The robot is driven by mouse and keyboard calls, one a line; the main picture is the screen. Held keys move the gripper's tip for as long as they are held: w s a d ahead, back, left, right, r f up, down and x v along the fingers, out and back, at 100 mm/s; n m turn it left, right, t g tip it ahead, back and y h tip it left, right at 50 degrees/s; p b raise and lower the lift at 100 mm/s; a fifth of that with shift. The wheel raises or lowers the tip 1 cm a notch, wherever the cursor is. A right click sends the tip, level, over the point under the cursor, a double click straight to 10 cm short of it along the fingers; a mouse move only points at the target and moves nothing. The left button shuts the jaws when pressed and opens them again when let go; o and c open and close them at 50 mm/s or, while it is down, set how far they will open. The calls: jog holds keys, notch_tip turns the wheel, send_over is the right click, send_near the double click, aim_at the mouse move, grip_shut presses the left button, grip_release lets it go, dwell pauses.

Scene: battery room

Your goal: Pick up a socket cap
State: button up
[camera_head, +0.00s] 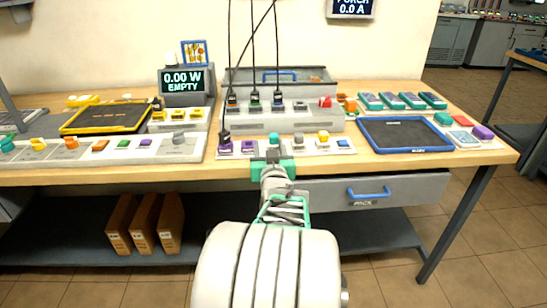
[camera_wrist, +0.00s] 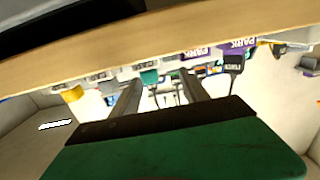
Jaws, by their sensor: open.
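Small coloured caps sit along a pale strip (camera_head: 308,148) at the front of the bench. They include a teal cap (camera_head: 273,139), a grey cap (camera_head: 298,138), a yellow cap (camera_head: 323,136) and a purple cap (camera_head: 249,146). I cannot tell which of them is a socket cap. My gripper (camera_head: 273,160) is at the bench's front edge, just in front of the teal cap. In the wrist view, turned over, my gripper (camera_wrist: 158,88) is open and empty, with the teal cap (camera_wrist: 149,77) beyond and between its fingers. The arm hides part of the strip.
A grey device with hanging cables (camera_head: 275,121) stands behind the strip. A black plug (camera_head: 225,137) stands at the strip's left end. A blue-rimmed tray (camera_head: 359,139) is to the right, a yellow-rimmed tray (camera_head: 70,128) to the left. A drawer with a blue handle (camera_head: 369,193) is below the bench top.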

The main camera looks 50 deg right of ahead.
aim_at(274, 133)
jog(key=shift+h, duration=0.4)
jog(key=x, duration=0.2)
jog(key=s+x, duration=0.1)
jog(key=x, duration=0.2)
jog(key=d+x, duration=0.1)
jog(key=x, duration=0.2)
jog(key=shift+s+r, duration=0.2)
jog(key=shift+r, duration=0.15)
jog(key=shift+c, duration=0.4)
grip_shut()
